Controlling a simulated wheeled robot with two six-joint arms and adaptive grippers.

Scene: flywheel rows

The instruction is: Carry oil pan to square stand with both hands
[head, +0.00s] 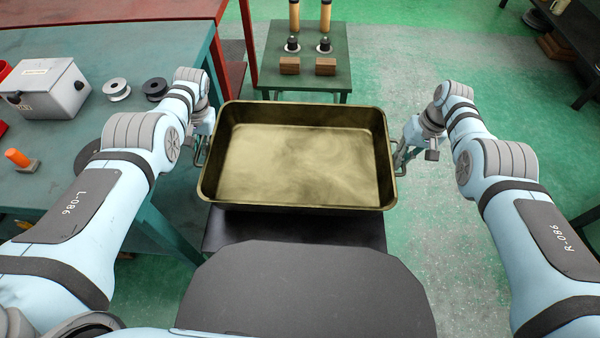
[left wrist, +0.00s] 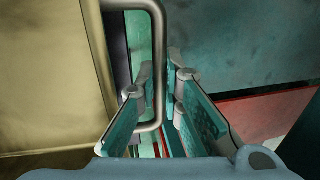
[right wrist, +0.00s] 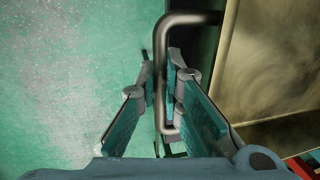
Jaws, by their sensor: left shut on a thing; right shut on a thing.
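The oil pan (head: 300,198) is a deep brass-coloured rectangular tray with a wire handle at each end. It is level, slightly tilted in the head view, and looks empty. My left gripper (head: 201,150) is shut on its left handle (left wrist: 158,70). My right gripper (head: 404,158) is shut on its right handle (right wrist: 160,80). The pan is held between both arms in front of my body. The square stand may be the small green table (head: 330,84) beyond the pan. It bears two brown blocks (head: 289,66) and two dark-knobbed pieces (head: 292,44).
A teal workbench (head: 60,190) at left holds a grey box (head: 46,88), spools (head: 117,89) and an orange-handled piece (head: 17,158). A red frame (head: 237,60) stands behind it. Green floor (head: 430,85) is open at right. A dark bench (head: 575,40) is far right.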

